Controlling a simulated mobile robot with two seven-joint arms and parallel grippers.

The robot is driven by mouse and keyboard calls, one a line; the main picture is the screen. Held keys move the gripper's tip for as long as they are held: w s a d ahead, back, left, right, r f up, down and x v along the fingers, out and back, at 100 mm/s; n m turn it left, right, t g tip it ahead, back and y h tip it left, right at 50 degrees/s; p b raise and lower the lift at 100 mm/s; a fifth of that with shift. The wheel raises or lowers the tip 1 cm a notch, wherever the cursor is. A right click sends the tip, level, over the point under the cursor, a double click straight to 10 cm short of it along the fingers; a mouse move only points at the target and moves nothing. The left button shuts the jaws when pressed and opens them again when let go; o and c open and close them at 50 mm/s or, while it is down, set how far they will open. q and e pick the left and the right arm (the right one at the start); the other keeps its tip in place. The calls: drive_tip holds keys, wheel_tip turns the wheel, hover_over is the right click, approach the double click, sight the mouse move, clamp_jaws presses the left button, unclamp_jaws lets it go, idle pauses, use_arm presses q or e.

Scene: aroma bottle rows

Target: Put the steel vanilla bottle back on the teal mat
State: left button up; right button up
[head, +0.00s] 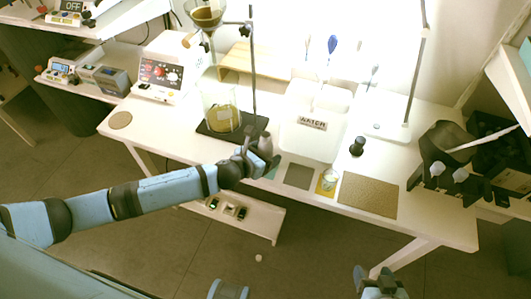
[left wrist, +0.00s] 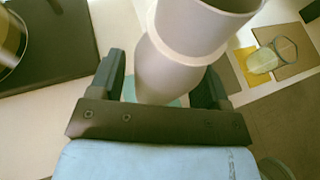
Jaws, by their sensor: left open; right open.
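The steel vanilla bottle (head: 266,144) is pale grey and stands near the front edge of the white table. In the left wrist view the bottle (left wrist: 180,50) is between the fingers of my left gripper (left wrist: 160,78). My left gripper (head: 252,155) is open around it. The teal mat (head: 271,173) shows only in part, behind and beside the bottle's lower end; it also shows in the left wrist view (left wrist: 182,101). The bottle appears to be over the mat, but its base contact is hidden. My right gripper (head: 380,284) is open and empty, low at the right.
To the right lie a grey mat (head: 298,176), a yellow mat (head: 320,190) with a glass jar (head: 328,181), and a brown mat (head: 367,195). A glass beaker (head: 222,115) stands on a black plate (head: 205,131) behind left. A white WATER container (head: 313,142) stands behind.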

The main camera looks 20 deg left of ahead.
use_arm(q)
drive_tip(key=v, duration=1.2)
drive_tip(key=s+d+f+n, duration=0.3)
drive_tip(key=s+d+n, duration=0.25)
drive_tip(key=n, duration=1.05)
drive_tip(key=s+a+f+n+y, duration=0.1)
drive_tip(key=s+n, duration=0.3)
drive_tip(key=n, duration=0.7)
drive_tip(key=s+a+f+n+g+y, duration=0.1)
drive_tip(key=s+f+n, duration=0.3)
drive_tip(key=n, duration=0.7)
drive_tip(key=shift+s+a+g+y+p, duration=0.3)
drive_tip(key=shift+s+a, duration=0.05)
drive_tip(key=shift+a, duration=0.25)
wheel_tip(320, 180, up, 11)
drive_tip(key=p, duration=1.2)
drive_tip(key=shift+s+a+p, duration=0.25)
drive_tip(key=shift+a+p, duration=0.15)
